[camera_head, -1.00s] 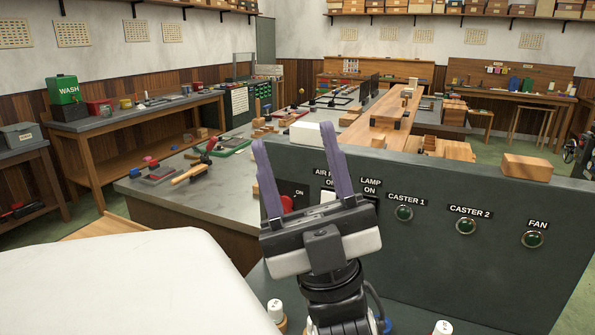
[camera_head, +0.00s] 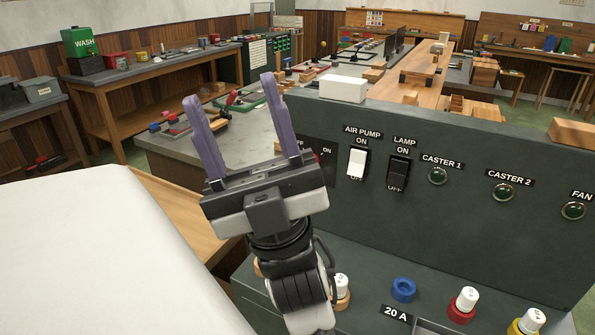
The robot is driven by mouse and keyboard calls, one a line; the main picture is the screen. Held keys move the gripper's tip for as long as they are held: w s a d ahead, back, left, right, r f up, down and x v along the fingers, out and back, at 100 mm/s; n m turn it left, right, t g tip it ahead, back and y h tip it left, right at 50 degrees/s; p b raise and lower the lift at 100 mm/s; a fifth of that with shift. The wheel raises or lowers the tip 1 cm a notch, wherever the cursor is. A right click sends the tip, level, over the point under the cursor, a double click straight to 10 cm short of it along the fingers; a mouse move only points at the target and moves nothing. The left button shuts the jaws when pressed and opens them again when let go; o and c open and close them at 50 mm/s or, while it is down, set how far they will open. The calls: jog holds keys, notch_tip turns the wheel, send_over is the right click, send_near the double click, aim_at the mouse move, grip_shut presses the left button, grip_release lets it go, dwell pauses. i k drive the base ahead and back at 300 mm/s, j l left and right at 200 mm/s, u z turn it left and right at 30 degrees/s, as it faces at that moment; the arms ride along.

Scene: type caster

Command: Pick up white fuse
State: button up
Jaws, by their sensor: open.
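Several white fuses stand along the ledge at the bottom of the dark green panel. One white fuse (camera_head: 341,286) sits on an orange-brown base, partly hidden behind my arm. Another white fuse (camera_head: 466,298) has a red base, and a third white fuse (camera_head: 532,319) with a yellow base is near the bottom edge. A blue ring (camera_head: 403,289) between the first two holds no visible fuse. My gripper (camera_head: 230,90) is open and empty, its two purple fingers pointing up, well above and left of the fuses.
The dark green panel (camera_head: 400,235) stands upright behind the ledge, with a white air pump switch (camera_head: 357,162), a dark lamp switch (camera_head: 398,173) and green indicators. A white box (camera_head: 343,89) and a wood block (camera_head: 574,133) sit on its top. A white surface (camera_head: 100,250) fills the lower left.

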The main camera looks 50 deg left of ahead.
aim_at(341, 280)
jog(key=u, duration=1)
